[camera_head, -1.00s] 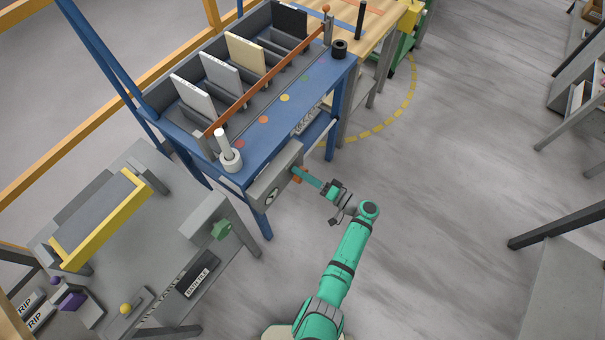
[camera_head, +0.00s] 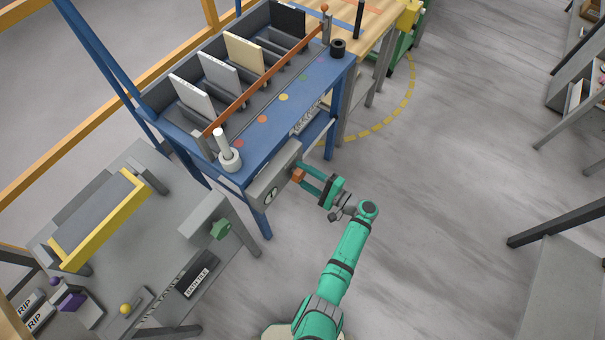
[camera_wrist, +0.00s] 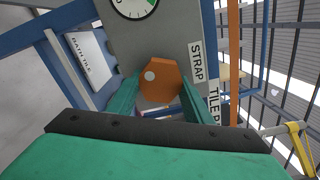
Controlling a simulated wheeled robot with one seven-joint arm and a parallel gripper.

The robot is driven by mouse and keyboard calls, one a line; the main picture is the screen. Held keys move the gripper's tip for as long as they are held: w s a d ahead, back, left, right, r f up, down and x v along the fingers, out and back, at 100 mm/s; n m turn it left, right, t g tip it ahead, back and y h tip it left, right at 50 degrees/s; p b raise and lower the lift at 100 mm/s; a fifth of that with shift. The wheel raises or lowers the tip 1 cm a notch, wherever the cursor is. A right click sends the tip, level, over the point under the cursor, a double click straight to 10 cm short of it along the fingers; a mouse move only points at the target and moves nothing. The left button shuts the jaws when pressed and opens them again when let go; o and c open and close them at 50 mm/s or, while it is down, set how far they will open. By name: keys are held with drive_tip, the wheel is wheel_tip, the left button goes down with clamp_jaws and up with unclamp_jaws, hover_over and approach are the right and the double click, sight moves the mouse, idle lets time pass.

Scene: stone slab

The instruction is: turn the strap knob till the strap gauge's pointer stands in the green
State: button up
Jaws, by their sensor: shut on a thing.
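The orange strap knob (camera_wrist: 160,79) sits on the grey face of a box, beside the "STRAP" label (camera_wrist: 196,62) in the wrist view. In the head view the knob (camera_head: 298,175) shows at the tips of my fingers. My gripper (camera_head: 304,179) is shut on the knob, one teal finger on each side. The strap gauge (camera_wrist: 133,9) is a white dial with a green patch at its right side, cut off by the top edge of the wrist view. A short dark pointer shows, but its exact reading cannot be told. In the head view the gauge (camera_head: 271,195) is too small to read.
The grey box (camera_head: 262,187) hangs at the front of a blue rack (camera_head: 245,165) holding upright tiles. A grey bench (camera_head: 140,225) with a green knob (camera_head: 221,229) stands to the left. A "TILE" label (camera_wrist: 214,102) is near the strap label. The floor (camera_head: 450,160) to the right is clear.

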drive_tip(key=shift+f+m, duration=0.1)
drive_tip(key=shift+m, duration=0.5)
drive_tip(key=o, duration=1)
drive_tip(key=shift+o, duration=0.2)
drive_tip(key=shift+d, duration=0.1)
drive_tip(key=v, duration=1)
drive_tip(key=shift+s+d, duration=0.2)
drive_tip(key=shift+d, duration=0.05)
